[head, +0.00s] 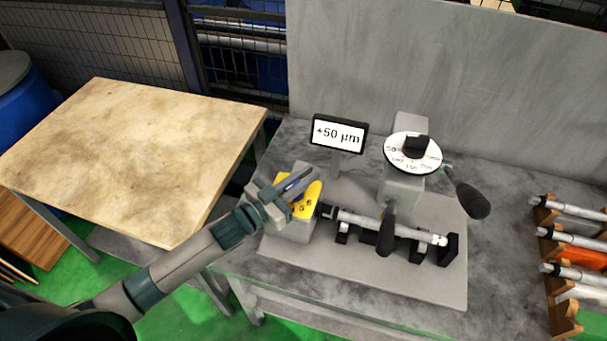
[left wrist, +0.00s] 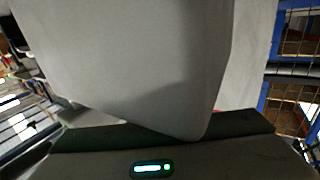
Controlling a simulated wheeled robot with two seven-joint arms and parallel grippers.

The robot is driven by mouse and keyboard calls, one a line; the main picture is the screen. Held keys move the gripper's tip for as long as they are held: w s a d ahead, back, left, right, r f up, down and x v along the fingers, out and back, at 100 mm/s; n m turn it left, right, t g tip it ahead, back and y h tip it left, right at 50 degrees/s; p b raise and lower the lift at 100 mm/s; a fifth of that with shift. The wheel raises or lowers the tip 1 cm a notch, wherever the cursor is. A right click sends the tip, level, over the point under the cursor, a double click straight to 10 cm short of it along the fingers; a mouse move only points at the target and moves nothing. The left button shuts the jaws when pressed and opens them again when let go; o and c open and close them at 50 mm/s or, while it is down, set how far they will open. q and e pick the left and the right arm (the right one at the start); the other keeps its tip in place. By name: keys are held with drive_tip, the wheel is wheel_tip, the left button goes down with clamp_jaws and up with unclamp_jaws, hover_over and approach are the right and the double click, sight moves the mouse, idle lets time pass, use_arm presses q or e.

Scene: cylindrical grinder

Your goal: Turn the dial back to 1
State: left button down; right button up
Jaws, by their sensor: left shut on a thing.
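A yellow dial (head: 309,201) with black numbers, among them what look like a 5 and a 6, sits on top of a grey block (head: 292,232) at the left end of the grinder. My left gripper (head: 290,184) is over the dial and shut on its knob. The gripper hides the knob and part of the dial face, so I cannot tell which number is set. In the left wrist view a large plain grey surface (left wrist: 130,60) fills the middle, and the dial cannot be made out. My right gripper is not in view.
A display (head: 339,133) reads +50 µm behind the dial. A white dial (head: 413,153) with a black knob stands to the right. A shaft (head: 390,226) lies across the grinder beside black handles. A rack of shafts (head: 570,250) is far right. A bare wooden table (head: 140,150) is left.

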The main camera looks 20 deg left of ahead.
sight(308, 195)
use_arm(q)
drive_tip(key=m+g+h, duration=0.1)
drive_tip(key=m+g+h+b, duration=0.1)
drive_tip(key=m+g+h, duration=0.1)
drive_tip(key=h, duration=0.1)
drive_tip(key=shift+s+d+f+m+b, duration=0.1)
drive_tip(key=shift+s+d+m+b, duration=0.2)
drive_tip(key=shift+d+b, duration=0.05)
drive_tip(key=m+g+h, duration=0.1)
drive_tip(key=m+g+b, duration=0.1)
drive_tip(key=g, duration=0.1)
drive_tip(key=s+m+g+h+b, duration=0.1)
drive_tip(key=shift+d+g+h, duration=0.3)
drive_tip(key=shift+d, duration=0.05)
drive_tip(key=shift+s+d+m+g+h+b, duration=0.1)
drive_tip(key=shift+s+m+g+h+b, duration=0.2)
drive_tip(key=shift+m+g, duration=0.4)
drive_tip(key=shift+s+d+m+g+h+b, duration=0.1)
drive_tip(key=shift+m+g+h+b, duration=0.3)
drive_tip(key=shift+g, duration=0.6)
drive_tip(key=shift+s, duration=0.1)
drive_tip(key=c, duration=1.8)
unclamp_jaws()
drive_tip(key=shift+o, duration=0.2)
drive_tip(key=shift+a, duration=0.15)
